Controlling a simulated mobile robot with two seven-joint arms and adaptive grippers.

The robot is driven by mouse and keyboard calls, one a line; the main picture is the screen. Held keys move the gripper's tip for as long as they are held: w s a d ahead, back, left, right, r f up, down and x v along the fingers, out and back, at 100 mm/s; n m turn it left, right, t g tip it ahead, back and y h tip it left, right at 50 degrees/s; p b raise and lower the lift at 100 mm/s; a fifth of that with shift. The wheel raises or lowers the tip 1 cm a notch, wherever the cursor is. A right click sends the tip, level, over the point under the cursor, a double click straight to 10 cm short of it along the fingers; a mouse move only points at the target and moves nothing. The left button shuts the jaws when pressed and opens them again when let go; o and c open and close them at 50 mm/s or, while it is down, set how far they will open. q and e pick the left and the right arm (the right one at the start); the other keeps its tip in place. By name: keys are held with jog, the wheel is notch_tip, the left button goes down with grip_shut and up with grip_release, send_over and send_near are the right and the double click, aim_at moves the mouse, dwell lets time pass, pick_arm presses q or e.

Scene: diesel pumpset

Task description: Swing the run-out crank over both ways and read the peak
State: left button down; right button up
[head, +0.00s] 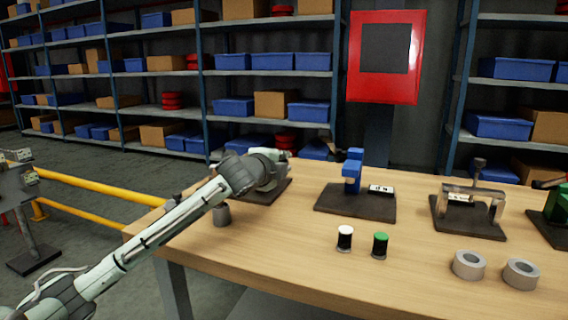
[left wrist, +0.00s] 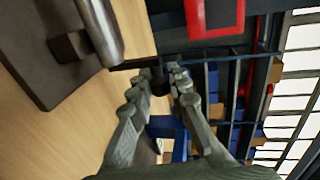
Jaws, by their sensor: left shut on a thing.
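My left gripper (head: 280,162) reaches over the back left of the wooden table. It stands above a dark base plate (head: 262,194), and hides most of what is on that plate. In the left wrist view my left gripper (left wrist: 160,80) has its fingers closed around a small black grip (left wrist: 160,85), which appears to be the crank's handle. A grey metal cylinder (left wrist: 98,30) on the dark plate (left wrist: 40,75) shows at upper left there. How the crank joins the cylinder is unclear. No readable peak figure shows. My right gripper is not in view.
A blue fixture (head: 353,172) with a small white display (head: 381,189) stands right of my gripper. A metal frame fixture (head: 470,205), a white-topped pot (head: 345,238), a green-topped pot (head: 380,245) and two grey rings (head: 468,265) are further right.

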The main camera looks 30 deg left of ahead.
pick_arm(q)
jog(key=shift+w+r+g, duration=0.1)
jog(key=shift+w+g, duration=0.05)
jog(key=shift+g, duration=0.15)
jog(key=w+g, duration=0.1)
jog(key=g, duration=0.1)
jog(key=g+h, duration=0.1)
jog(key=g, duration=0.1)
jog(key=w+g, duration=0.1)
jog(key=g, duration=0.2)
jog(key=shift+w+a+f+h, duration=0.25)
jog(key=shift+w+f+h, duration=0.05)
jog(key=shift+f, duration=0.1)
jog(key=g, duration=0.1)
jog(key=f+g+h, duration=0.1)
jog(key=g, duration=0.1)
jog(key=shift+w+g, duration=0.3)
jog(key=shift+w, duration=0.1)
jog(key=shift+w+a+f+g, duration=0.1)
jog(key=shift+f+g, duration=0.2)
jog(key=shift+g, duration=0.25)
jog(key=shift+w+a+f+g, duration=0.1)
jog(key=shift+f+g, duration=0.15)
jog(key=shift+g, duration=0.3)
jog(key=shift+f+g+h, duration=0.3)
jog(key=shift+g+h, duration=0.1)
jog(key=shift+g, duration=0.2)
jog(key=c, duration=1.4)
grip_release()
